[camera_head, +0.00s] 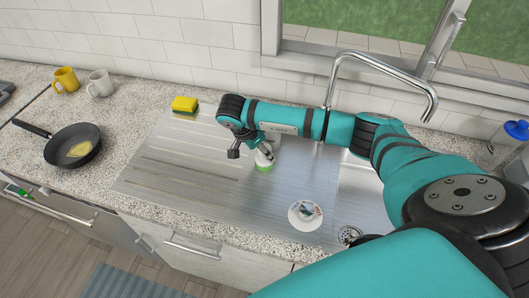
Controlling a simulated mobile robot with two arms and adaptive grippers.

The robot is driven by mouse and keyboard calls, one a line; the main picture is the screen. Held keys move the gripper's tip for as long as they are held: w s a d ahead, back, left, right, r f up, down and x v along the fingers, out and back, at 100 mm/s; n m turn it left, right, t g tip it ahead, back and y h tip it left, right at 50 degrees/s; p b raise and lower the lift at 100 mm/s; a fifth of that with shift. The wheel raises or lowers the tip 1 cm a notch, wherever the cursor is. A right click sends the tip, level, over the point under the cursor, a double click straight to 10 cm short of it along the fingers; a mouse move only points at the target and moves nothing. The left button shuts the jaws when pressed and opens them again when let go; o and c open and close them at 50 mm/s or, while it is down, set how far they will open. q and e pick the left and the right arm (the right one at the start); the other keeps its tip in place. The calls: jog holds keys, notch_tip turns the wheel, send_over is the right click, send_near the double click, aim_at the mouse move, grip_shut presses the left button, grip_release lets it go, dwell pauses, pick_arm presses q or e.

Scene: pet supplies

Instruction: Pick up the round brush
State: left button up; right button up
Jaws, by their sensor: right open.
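My right arm reaches in from the right, and my right gripper (261,151) points down over the steel drainboard. It is open; its fingers are small and partly hidden by the wrist. A small round thing with a green lower edge (264,168), which looks like the round brush, is on the drainboard right under the fingertips. The gripper covers its upper part, and I cannot tell whether the fingers touch it.
A yellow sponge (185,104) lies behind left. The tap (372,62) arches over the sink. A pan (85,137) and two mugs stand left. The drainboard's left part is clear.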

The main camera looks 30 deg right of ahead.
jog(key=shift+d+f, duration=0.1)
jog(key=shift+f, duration=0.15)
jog(key=c, duration=1.3)
jog(key=shift+o, duration=0.2)
jog(key=shift+r, duration=0.15)
jog(key=shift+w+r+b, duration=0.1)
jog(key=shift+r+b, duration=0.15)
jog(key=shift+b, duration=0.2)
jog(key=shift+s+a+r+b, duration=0.25)
jog(key=shift+r+b, duration=0.3)
jog(key=shift+r, duration=0.05)
jog(key=shift+s+a+r+b, duration=0.2)
jog(key=shift+r+b, duration=0.3)
jog(key=shift+r, duration=0.1)
jog(key=s+a+r+b, duration=0.1)
jog(key=s+a+b, duration=0.1)
jog(key=s+a, duration=0.8)
jog(key=shift+s+r, duration=0.4)
jog(key=shift+s, duration=0.05)
